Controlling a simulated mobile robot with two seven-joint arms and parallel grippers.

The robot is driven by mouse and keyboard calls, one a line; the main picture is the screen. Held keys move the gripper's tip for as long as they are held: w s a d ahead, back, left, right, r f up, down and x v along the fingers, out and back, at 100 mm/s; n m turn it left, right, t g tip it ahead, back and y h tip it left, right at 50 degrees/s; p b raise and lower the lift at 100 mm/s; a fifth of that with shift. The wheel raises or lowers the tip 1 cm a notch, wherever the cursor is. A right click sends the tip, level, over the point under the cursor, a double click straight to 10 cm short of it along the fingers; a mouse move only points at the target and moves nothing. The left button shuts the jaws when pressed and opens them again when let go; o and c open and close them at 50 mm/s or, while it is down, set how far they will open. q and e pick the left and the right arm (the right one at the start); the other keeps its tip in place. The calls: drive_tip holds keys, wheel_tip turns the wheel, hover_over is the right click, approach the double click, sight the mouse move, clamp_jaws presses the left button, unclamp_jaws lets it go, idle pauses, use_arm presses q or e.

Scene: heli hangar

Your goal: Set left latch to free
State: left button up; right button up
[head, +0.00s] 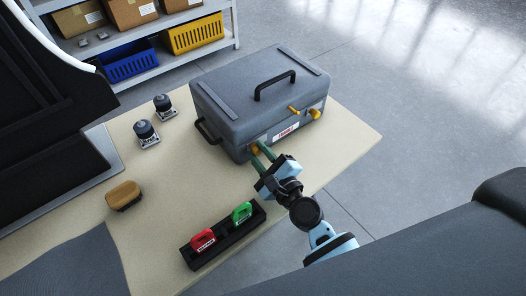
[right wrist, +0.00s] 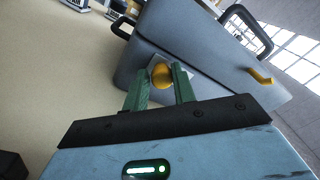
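A grey case (head: 235,102) with a black top handle stands on the table. Its left latch, a yellow knob on a light plate, shows in the right wrist view (right wrist: 162,76). In the head view the knob (head: 256,148) is partly covered by my right gripper. A second yellow latch (head: 315,113) sits farther right on the same face. My right gripper (head: 262,156) has its green fingers on either side of the left knob; it also shows in the right wrist view (right wrist: 161,80). I cannot tell whether they press on it. My left gripper is not in view.
A yellow lever (head: 294,109) and a red-lettered label (head: 286,133) are on the case front. A black holder (head: 225,243) with a red and a green handle lies near the table's front edge. Two dark knobbed devices (head: 147,133) and a tan block (head: 124,194) stand left.

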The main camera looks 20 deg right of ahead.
drive_tip(key=o, duration=0.4)
drive_tip(key=shift+s+a, duration=0.1)
drive_tip(key=shift+a, duration=0.05)
drive_tip(key=v, duration=0.6)
drive_tip(key=shift+s+f+b, duration=0.1)
drive_tip(key=shift+s+b, duration=0.1)
drive_tip(key=shift+b, duration=0.2)
drive_tip(key=shift+s+d, duration=0.35)
drive_tip(key=shift+s, duration=0.25)
